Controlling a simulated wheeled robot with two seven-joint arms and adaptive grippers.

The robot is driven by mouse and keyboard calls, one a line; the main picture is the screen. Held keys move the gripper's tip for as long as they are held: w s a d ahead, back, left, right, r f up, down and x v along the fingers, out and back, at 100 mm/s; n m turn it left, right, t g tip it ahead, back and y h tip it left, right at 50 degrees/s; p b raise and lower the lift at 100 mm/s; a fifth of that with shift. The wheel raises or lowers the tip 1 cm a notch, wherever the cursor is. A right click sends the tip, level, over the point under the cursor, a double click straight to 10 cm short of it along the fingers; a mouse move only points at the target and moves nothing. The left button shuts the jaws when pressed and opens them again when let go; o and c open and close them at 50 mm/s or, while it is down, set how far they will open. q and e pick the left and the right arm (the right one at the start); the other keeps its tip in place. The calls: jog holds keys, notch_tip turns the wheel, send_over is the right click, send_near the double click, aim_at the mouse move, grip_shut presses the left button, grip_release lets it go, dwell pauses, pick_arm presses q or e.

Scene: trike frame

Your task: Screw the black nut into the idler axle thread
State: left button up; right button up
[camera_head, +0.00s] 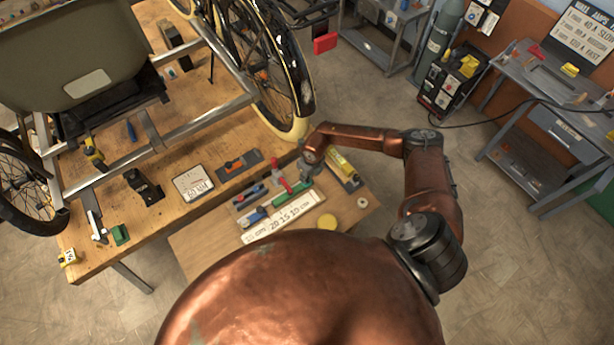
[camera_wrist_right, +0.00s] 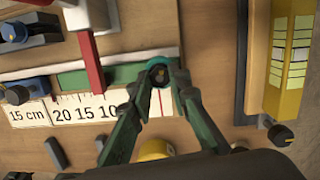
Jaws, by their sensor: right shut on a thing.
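My right gripper (camera_head: 308,172) reaches down over the small bench in the head view. In the right wrist view its dark green fingers (camera_wrist_right: 160,82) are shut around a small round black part, which looks like the black nut (camera_wrist_right: 157,73). A teal ring or rim shows just behind it. The nut is at the right end of a green strip (camera_wrist_right: 100,76), above the ruler. I cannot tell whether it touches the strip. The idler axle thread cannot be made out in either view. My left gripper is not in view.
A white ruler (camera_head: 282,217), a red-handled clamp (camera_wrist_right: 88,60) and a yellow level-like tool (camera_wrist_right: 290,62) lie close around the gripper. The trike frame (camera_head: 205,118) with its wheels stands on the larger bench at left.

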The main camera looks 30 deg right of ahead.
jog(key=m, duration=0.3)
jog(key=shift+a+m+h, duration=0.1)
jog(key=shift+m+h, duration=0.2)
jog(key=shift+m, duration=0.1)
jog(key=m, duration=0.3)
jog(key=shift+m+h, duration=0.3)
jog(key=shift+m, duration=0.1)
jog(key=o, duration=0.6)
jog(key=n+y, duration=0.1)
jog(key=n, duration=1.1)
jog(key=shift+d+y, duration=0.2)
jog(key=shift+y, duration=0.2)
